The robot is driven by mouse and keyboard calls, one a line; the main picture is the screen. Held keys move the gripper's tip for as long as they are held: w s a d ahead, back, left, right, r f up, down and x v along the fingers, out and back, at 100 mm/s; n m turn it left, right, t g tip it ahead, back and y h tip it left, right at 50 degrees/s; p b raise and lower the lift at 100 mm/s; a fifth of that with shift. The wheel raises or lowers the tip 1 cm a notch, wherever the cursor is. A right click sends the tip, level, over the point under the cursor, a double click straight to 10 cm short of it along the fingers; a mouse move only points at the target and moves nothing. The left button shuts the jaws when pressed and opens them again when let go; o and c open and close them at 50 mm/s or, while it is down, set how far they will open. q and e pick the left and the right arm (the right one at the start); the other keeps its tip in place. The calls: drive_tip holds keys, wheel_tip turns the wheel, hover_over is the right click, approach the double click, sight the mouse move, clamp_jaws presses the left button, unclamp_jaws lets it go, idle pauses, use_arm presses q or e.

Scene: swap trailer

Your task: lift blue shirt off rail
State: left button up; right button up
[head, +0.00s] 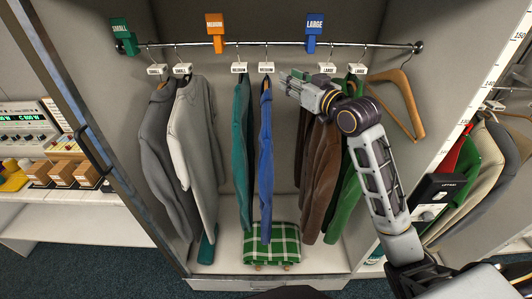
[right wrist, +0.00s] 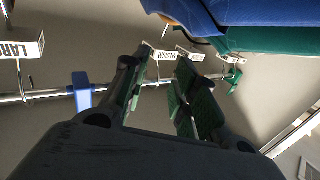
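The blue shirt (head: 265,160) hangs from the metal rail (head: 262,43) on a hanger with a white MEDIUM tag (head: 267,67), just right of a teal shirt (head: 240,150). In the right wrist view the blue shirt (right wrist: 250,12) fills the top right. My right gripper (head: 292,78) is just right of the blue shirt's hanger, below the rail. In the right wrist view its two green-padded fingers (right wrist: 158,98) are apart with nothing held between them. The MEDIUM tags show beyond the fingertips. My left gripper is not in view.
Grey shirts (head: 198,130) hang at the left; brown (head: 322,165) and green shirts hang behind my right arm. An empty wooden hanger (head: 402,100) is at the right. Size markers, green, orange (head: 214,30) and blue (head: 314,30), sit on the rail. A green checked stool (head: 270,243) stands below.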

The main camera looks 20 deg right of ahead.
drive_tip(key=p+x, duration=0.2)
drive_tip(key=x, duration=0.5)
drive_tip(key=shift+w, duration=0.25)
drive_tip(key=shift+a, duration=0.1)
drive_tip(key=shift+p+x, duration=0.8)
drive_tip(key=shift+x, duration=0.65)
drive_tip(key=shift+p+x, duration=0.3)
drive_tip(key=shift+x, duration=0.85)
clamp_jaws()
